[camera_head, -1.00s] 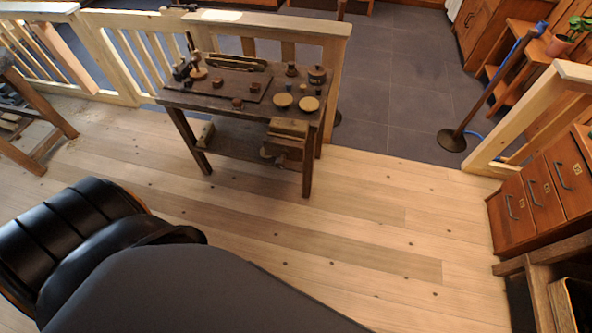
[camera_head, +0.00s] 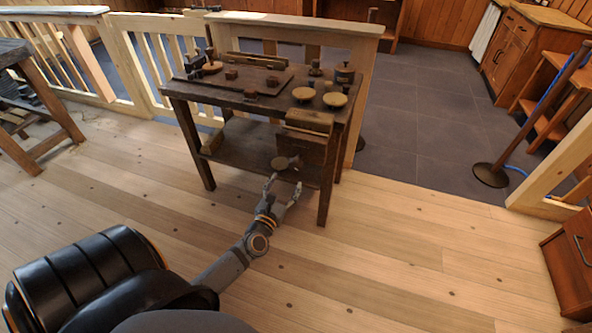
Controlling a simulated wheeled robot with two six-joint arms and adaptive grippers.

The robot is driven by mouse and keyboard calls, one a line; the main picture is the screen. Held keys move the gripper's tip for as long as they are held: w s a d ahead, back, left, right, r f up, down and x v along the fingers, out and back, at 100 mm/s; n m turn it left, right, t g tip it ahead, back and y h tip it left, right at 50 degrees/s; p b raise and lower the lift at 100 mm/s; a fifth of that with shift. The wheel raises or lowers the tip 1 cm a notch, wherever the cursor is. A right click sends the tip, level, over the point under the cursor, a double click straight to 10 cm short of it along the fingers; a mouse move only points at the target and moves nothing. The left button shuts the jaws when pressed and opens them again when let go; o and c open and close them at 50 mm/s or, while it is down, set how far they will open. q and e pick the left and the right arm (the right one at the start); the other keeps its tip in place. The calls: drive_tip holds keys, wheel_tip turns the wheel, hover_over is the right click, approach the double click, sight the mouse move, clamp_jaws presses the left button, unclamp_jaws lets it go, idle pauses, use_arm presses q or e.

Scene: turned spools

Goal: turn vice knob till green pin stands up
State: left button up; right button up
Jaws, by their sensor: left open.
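The vice is fixed to the front right of the dark workbench (camera_head: 230,99), with a pale wooden top jaw (camera_head: 309,121) and a darker front block (camera_head: 304,147). A round brown knob (camera_head: 280,163) sits low on its front, with a small grey part beside it. I cannot make out a green pin. My left gripper (camera_head: 285,183) is open and empty, its fingers spread and pointing up at the knob. In the picture it is just below the knob; I cannot tell how far apart they are in depth. My right gripper is out of view.
Turned wooden pieces, two round pale discs (camera_head: 334,99) and a board (camera_head: 246,86) lie on the bench top. A bench leg (camera_head: 326,203) stands right of my gripper. A wooden railing (camera_head: 290,25) runs behind. The plank floor in front is clear.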

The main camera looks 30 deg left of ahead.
sight(294, 167)
use_arm(q)
drive_tip(key=x, duration=0.9)
drive_tip(key=shift+w+f, duration=0.1)
drive_tip(key=shift+w, duration=0.05)
drive_tip(key=shift+w+a+b, duration=0.15)
drive_tip(key=shift+w+b, duration=0.15)
drive_tip(key=shift+w, duration=0.25)
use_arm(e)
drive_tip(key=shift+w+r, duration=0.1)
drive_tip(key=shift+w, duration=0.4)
use_arm(q)
drive_tip(key=c, duration=1.2)
drive_tip(key=shift+o, duration=0.2)
drive_tip(key=shift+m, duration=0.4)
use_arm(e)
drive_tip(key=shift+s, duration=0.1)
